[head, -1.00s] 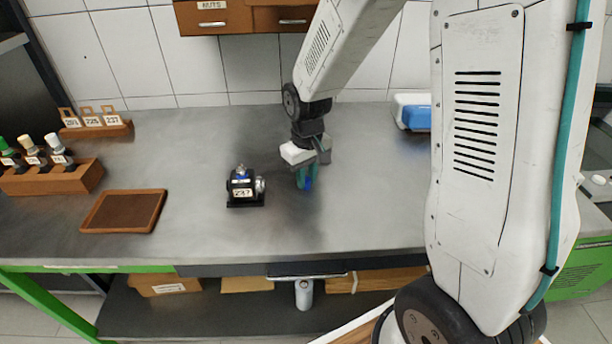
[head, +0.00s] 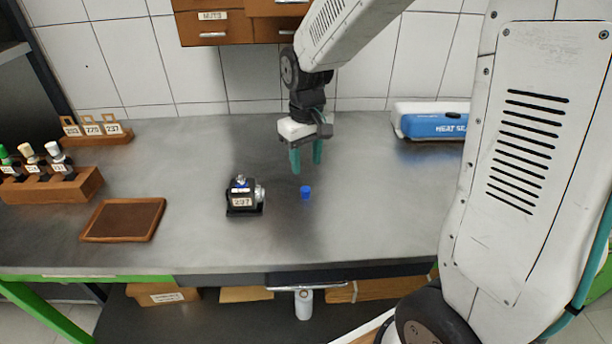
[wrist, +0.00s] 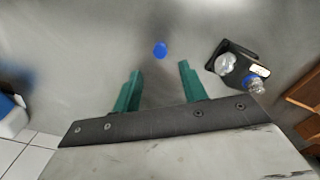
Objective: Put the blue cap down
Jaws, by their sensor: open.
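A brown tray (head: 124,238), a wooden rack of bottles (head: 85,187) and a tag holder (head: 105,138) are at the left. A blue-and-white box (head: 432,122) is at back right. The bench right of the cap is clear.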

